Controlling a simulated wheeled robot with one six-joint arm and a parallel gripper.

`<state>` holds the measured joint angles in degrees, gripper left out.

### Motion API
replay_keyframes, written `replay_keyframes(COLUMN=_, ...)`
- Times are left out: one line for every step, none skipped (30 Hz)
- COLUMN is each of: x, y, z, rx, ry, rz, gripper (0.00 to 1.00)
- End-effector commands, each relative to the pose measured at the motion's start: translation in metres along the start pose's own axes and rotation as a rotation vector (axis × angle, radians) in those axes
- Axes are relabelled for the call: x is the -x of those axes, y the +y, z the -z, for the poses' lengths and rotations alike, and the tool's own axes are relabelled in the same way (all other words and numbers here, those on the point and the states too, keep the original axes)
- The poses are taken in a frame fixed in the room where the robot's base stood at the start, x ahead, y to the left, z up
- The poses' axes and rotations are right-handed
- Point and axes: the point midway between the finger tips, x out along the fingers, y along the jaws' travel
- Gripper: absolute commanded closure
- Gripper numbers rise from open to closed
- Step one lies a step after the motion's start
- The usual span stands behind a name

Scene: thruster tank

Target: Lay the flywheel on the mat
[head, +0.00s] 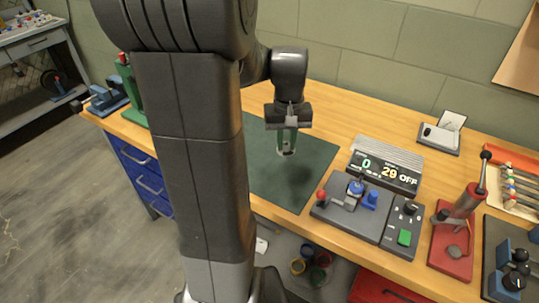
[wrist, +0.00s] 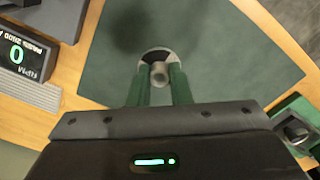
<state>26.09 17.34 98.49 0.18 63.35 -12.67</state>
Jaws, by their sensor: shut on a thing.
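The dark green mat (head: 262,176) lies flat on the wooden workbench, and it also fills the middle of the wrist view (wrist: 225,55). My gripper (head: 287,147) points down over the mat with its green fingers shut on the flywheel (head: 286,153). In the wrist view the flywheel (wrist: 159,74) shows as a small grey hub with a dark and pale rim between the fingertips. The fingers hide part of it. It appears to be held above the mat, with a shadow on the mat apart from it.
A display unit (head: 385,164) and a control box with knobs (head: 352,196) stand right of the mat. A red lever press (head: 456,226) is farther right. Green and blue fixtures (head: 110,98) stand at the bench's left end. The mat around the gripper is clear.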

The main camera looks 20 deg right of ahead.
Motion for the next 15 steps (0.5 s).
replay_keyframes(x=-0.012, y=0.000, z=-0.001, rx=0.000, ry=-0.006, rz=0.001, gripper=1.00)
replay_keyframes(x=-0.018, y=0.000, z=-0.001, rx=0.000, ry=-0.006, rz=0.001, gripper=1.00)
replay_keyframes(x=-0.025, y=0.000, z=-0.001, rx=0.000, ry=-0.006, rz=0.001, gripper=1.00)
replay_keyframes(x=-0.030, y=0.000, z=-0.001, rx=0.000, ry=-0.005, rz=0.001, gripper=1.00)
replay_keyframes(x=-0.034, y=0.000, z=-0.001, rx=0.000, ry=-0.005, rz=0.001, gripper=1.00)
replay_keyframes(x=-0.038, y=0.000, z=-0.001, rx=0.000, ry=-0.004, rz=0.001, gripper=1.00)
replay_keyframes(x=-0.040, y=0.000, z=-0.001, rx=0.000, ry=-0.003, rz=0.001, gripper=1.00)
replay_keyframes(x=-0.043, y=0.000, z=-0.001, rx=0.000, ry=-0.003, rz=0.001, gripper=1.00)
replay_keyframes(x=-0.046, y=0.000, z=-0.001, rx=-0.001, ry=-0.004, rz=0.001, gripper=1.00)
replay_keyframes(x=-0.050, y=0.000, z=-0.001, rx=-0.001, ry=-0.004, rz=0.001, gripper=1.00)
replay_keyframes(x=-0.054, y=0.000, z=-0.002, rx=-0.001, ry=-0.004, rz=0.001, gripper=1.00)
replay_keyframes(x=-0.060, y=0.000, z=-0.002, rx=-0.001, ry=-0.005, rz=0.001, gripper=1.00)
replay_keyframes(x=-0.065, y=0.000, z=-0.002, rx=-0.001, ry=-0.004, rz=0.001, gripper=1.00)
replay_keyframes(x=-0.069, y=0.000, z=-0.002, rx=-0.001, ry=-0.006, rz=0.001, gripper=1.00)
replay_keyframes(x=-0.074, y=0.000, z=-0.002, rx=-0.001, ry=-0.005, rz=0.001, gripper=1.00)
